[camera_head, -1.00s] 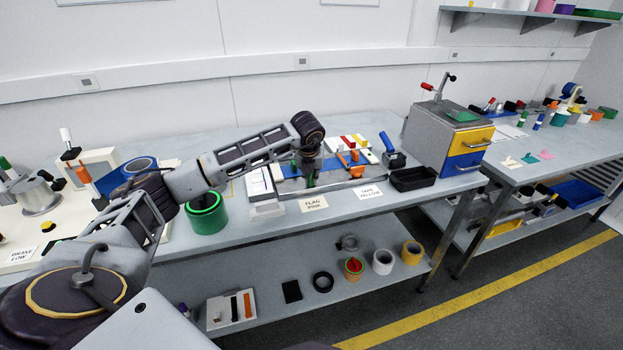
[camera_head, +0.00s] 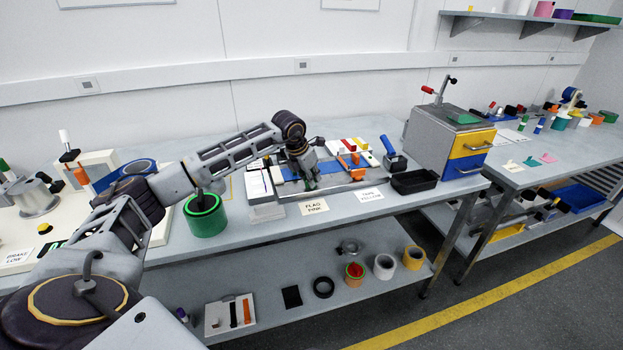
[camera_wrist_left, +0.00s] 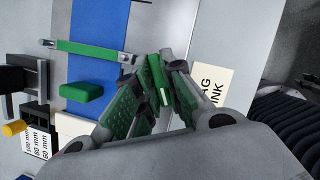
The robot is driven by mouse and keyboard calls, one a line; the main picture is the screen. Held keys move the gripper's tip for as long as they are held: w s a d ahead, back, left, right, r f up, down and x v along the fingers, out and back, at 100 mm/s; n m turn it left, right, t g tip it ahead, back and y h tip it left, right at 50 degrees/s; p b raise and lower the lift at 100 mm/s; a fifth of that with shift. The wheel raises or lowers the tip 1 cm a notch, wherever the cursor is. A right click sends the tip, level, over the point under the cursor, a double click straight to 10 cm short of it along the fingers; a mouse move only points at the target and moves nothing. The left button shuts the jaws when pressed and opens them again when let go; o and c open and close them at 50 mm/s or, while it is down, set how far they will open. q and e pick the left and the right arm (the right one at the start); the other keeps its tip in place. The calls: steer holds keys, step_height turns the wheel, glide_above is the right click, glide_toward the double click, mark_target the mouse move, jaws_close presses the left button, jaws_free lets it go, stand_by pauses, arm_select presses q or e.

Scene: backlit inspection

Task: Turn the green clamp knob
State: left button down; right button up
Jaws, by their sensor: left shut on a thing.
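The green clamp knob (camera_wrist_left: 158,80) shows in the left wrist view as a narrow green bar between my fingers. My left gripper (camera_wrist_left: 162,88) is shut on it; the fingers hide part of it. In the head view my left gripper (camera_head: 309,183) reaches down at a tilt to the front edge of the blue board (camera_head: 291,187), behind the "FLAG PINK" card (camera_head: 314,207). The knob is too small and covered there to make out its angle. My right gripper is not in view.
A green tape roll (camera_head: 205,215) stands left of the gripper. A black tray (camera_head: 414,181) and a drawer cabinet (camera_head: 446,140) stand to the right. On the blue board a green block (camera_wrist_left: 82,92) and a green strip (camera_wrist_left: 92,50) lie near the fingers.

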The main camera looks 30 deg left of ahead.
arm_select(q)
steer(key=m+h, duration=0.1)
steer(key=m, duration=0.2)
steer(key=shift+r, duration=0.1)
steer(key=shift+m+h+p, duration=0.35)
steer(key=shift+m+h, duration=0.05)
steer(key=shift+m, duration=0.4)
steer(key=shift+m+g, duration=0.3)
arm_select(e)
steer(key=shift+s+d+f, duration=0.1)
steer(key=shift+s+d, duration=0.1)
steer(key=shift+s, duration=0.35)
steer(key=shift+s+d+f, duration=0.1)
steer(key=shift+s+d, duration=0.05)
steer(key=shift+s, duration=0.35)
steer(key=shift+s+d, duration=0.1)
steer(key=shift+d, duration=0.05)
arm_select(q)
steer(key=c, duration=1.5)
jaws_free()
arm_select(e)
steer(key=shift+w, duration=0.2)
arm_select(q)
steer(key=shift+v, duration=5.95)
